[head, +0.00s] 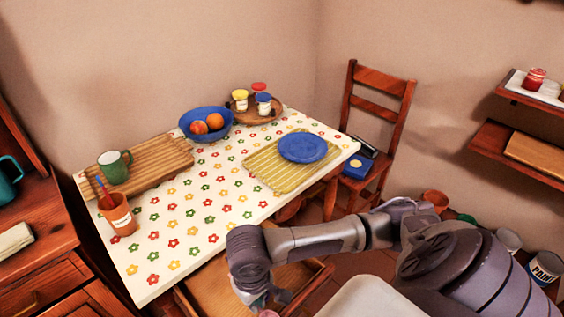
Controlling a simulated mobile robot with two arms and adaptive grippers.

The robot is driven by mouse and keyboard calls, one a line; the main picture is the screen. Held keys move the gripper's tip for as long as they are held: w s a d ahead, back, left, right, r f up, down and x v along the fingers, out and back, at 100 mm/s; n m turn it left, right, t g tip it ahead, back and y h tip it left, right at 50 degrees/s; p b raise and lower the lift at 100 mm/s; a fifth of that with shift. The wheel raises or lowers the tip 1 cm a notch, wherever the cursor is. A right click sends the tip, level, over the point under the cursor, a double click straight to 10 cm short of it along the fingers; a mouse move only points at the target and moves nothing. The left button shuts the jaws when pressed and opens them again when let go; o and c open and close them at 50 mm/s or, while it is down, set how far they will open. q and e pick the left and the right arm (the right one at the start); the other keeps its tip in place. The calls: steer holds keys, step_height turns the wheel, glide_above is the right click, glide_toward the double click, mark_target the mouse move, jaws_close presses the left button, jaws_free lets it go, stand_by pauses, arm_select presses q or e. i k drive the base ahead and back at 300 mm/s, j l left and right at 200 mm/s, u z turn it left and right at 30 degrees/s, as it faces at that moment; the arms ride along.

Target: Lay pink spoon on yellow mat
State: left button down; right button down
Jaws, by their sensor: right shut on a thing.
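The yellow mat (264,176) lies on the right part of the table, with a blue plate (302,146) on its far right portion. The mat's front left part is bare. My right gripper (272,303) is low at the bottom edge of the head view, in front of the table and well apart from the mat. It is shut on a pink thing (268,314), which looks like the pink spoon; most of it is cut off by the picture edge. My left gripper is not in view.
The flowered table (190,225) has a clear middle. An orange pot with utensils (121,219), a board with a green mug (115,166), a blue fruit bowl (205,124) and a round tray with jars (256,116) stand around it. A chair (378,110) is behind right.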

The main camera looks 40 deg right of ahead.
mark_target(290, 177)
steer(key=l+u, duration=0.2)
steer(key=u, duration=0.15)
steer(key=l+u, duration=0.15)
steer(key=u, duration=0.25)
steer(key=l+u, duration=0.15)
steer(key=u, duration=0.2)
steer(key=k+l+u, duration=0.2)
steer(key=k+l, duration=0.15)
steer(key=l, duration=0.35)
steer(key=k+l+u, duration=0.25)
steer(key=k+l, duration=0.2)
steer(key=l, duration=0.2)
steer(key=k+l+u, duration=0.2)
steer(key=k+l, duration=0.25)
steer(key=l, duration=0.1)
